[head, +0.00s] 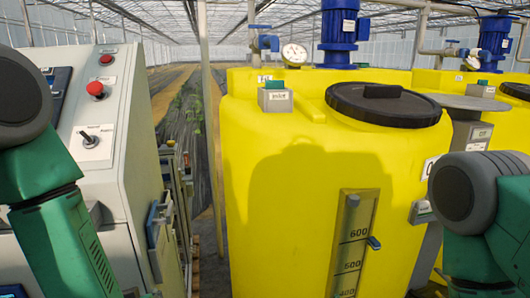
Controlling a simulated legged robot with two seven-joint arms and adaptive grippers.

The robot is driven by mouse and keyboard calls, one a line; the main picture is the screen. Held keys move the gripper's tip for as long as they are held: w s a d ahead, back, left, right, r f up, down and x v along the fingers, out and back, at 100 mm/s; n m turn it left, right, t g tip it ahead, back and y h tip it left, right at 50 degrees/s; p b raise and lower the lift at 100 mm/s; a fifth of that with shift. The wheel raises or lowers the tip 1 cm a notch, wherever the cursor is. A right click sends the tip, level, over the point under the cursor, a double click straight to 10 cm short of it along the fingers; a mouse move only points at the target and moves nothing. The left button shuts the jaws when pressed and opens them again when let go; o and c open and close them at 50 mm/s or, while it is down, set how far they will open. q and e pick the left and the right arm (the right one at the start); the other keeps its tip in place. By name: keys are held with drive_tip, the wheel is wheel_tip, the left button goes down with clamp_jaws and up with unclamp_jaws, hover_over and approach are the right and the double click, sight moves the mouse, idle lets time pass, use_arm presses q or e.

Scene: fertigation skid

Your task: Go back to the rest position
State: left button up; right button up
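Neither of my grippers shows in the head view. Parts of my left arm, green with a dark grey joint, rise along the left edge and run down to the bottom edge. Parts of my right arm, also green with a dark grey joint, fill the lower right corner. The arm ends lie outside the picture, so whether the grippers hold anything is hidden.
A yellow tank (280,190) with a black lid (385,104), blue motor (339,28) and gauge (294,54) stands ahead. A grey control cabinet (112,150) with a red button (96,89) stands left. Between them a narrow aisle shows. A second yellow tank (508,128) stands right.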

use_arm(q)
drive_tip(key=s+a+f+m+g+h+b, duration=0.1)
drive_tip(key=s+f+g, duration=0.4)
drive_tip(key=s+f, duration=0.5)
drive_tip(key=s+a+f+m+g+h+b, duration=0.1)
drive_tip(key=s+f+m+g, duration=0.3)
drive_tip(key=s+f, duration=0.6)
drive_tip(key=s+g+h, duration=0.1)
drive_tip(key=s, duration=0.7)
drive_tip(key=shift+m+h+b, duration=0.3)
drive_tip(key=shift+b, duration=0.05)
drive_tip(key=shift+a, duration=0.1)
